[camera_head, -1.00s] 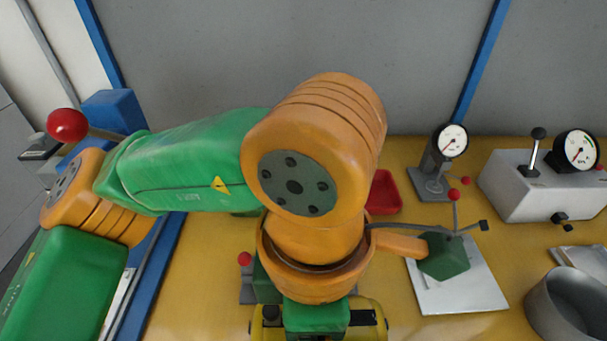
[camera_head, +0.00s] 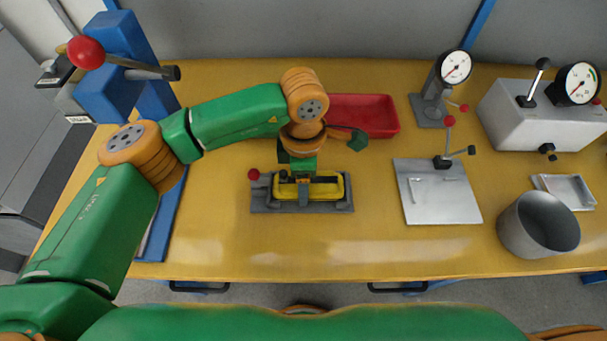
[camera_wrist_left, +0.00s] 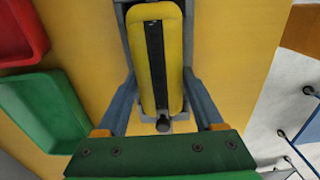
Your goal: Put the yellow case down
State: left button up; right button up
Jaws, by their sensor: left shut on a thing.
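The yellow case (camera_head: 325,189) is a long block with a dark stripe, seen from above in the left wrist view (camera_wrist_left: 174,60). My left gripper (camera_head: 303,190) is shut on it, one finger on each side in the left wrist view (camera_wrist_left: 162,92). In the head view the case lies level over the dark grey fixture (camera_head: 300,208), lined up with its length. I cannot tell whether it rests in the fixture or hangs just above it. My wrist hides part of the case. My right gripper is not in view.
A red-knobbed lever (camera_head: 254,175) stands at the fixture's left end. A red tray (camera_head: 370,112) lies behind; a green tray (camera_wrist_left: 45,110) shows in the left wrist view. A metal plate (camera_head: 440,200) and a grey pot (camera_head: 540,225) stand right. The table's front is clear.

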pick_arm(q)
jog(key=shift+f, duration=0.15)
jog(key=o, duration=1.4)
notch_tip(320, 180, up, 12)
jog(key=shift+r+b, duration=0.2)
jog(key=shift+b, duration=0.4)
